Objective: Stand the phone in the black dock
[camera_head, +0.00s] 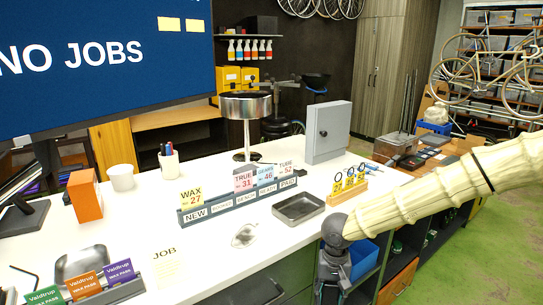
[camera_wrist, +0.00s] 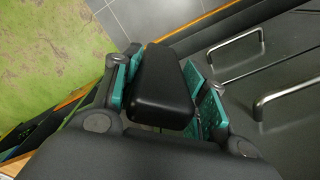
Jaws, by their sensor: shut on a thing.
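My gripper (camera_wrist: 166,76) has its teal finger pads on either side of a smooth black block with rounded edges (camera_wrist: 160,88), and it is shut on it. The block may be the phone; no screen shows. In the wrist view it is above the floor, beside dark drawer fronts. In the head view my wrist (camera_head: 335,262) hangs at the bench's front edge, low beside the drawers; the fingertips and the held block cannot be made out there. I cannot pick out the black dock for sure in either view.
A grey tray (camera_head: 298,208) lies near the white bench's (camera_head: 225,262) front edge, close to my wrist. Drawer handles (camera_wrist: 228,55) stick out. The bench's front middle is mostly clear.

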